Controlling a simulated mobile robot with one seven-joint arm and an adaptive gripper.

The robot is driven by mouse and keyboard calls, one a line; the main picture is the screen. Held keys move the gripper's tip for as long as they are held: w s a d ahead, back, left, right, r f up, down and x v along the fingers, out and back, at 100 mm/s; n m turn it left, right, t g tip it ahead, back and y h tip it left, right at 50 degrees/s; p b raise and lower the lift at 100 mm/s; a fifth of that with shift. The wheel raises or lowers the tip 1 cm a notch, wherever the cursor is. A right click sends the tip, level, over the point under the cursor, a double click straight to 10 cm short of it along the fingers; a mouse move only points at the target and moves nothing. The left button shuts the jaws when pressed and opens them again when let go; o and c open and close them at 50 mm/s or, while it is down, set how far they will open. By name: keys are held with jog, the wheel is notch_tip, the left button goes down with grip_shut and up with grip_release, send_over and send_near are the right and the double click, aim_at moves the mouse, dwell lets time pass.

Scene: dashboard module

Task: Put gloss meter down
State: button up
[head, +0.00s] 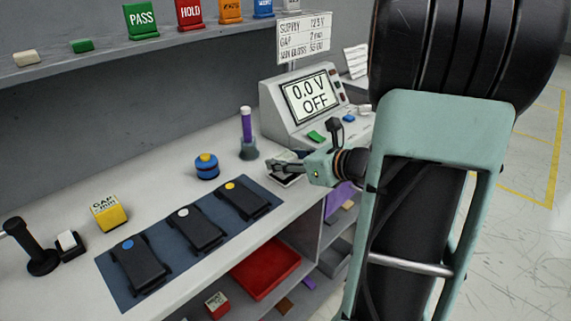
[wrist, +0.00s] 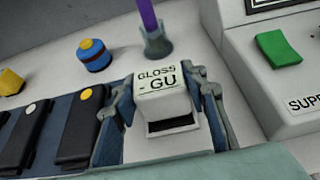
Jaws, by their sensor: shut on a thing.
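The gloss meter is a white block labelled "GLOSS - GU" in the wrist view (wrist: 168,98), with a dark slot at its near end. My gripper is shut on it, one finger on each side, in the wrist view (wrist: 168,90). In the head view my gripper (head: 276,168) is low over the bench in front of the power supply, and the gloss meter (head: 288,182) is mostly hidden by it. I cannot tell whether the gloss meter touches the bench.
A blue mat (head: 128,292) with three black modules lies to the left. A purple-handled tool in its stand (head: 248,148) and a blue knob-like piece (head: 207,167) stand behind. The power supply (head: 285,125) stands close by. A red tray (head: 265,275) is below the bench.

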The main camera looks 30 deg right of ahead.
jog(key=shift+r, duration=0.1)
jog(key=shift+f, duration=0.25)
jog(key=o, duration=1.2)
jog(key=shift+o, duration=0.2)
jog(key=shift+r, duration=0.1)
jog(key=shift+s+d+r, duration=0.1)
jog(key=shift+s+r, duration=0.05)
jog(key=shift+r, duration=0.15)
jog(key=p+v, duration=0.2)
jog(key=v, duration=0.9)
jog(key=shift+s, duration=0.35)
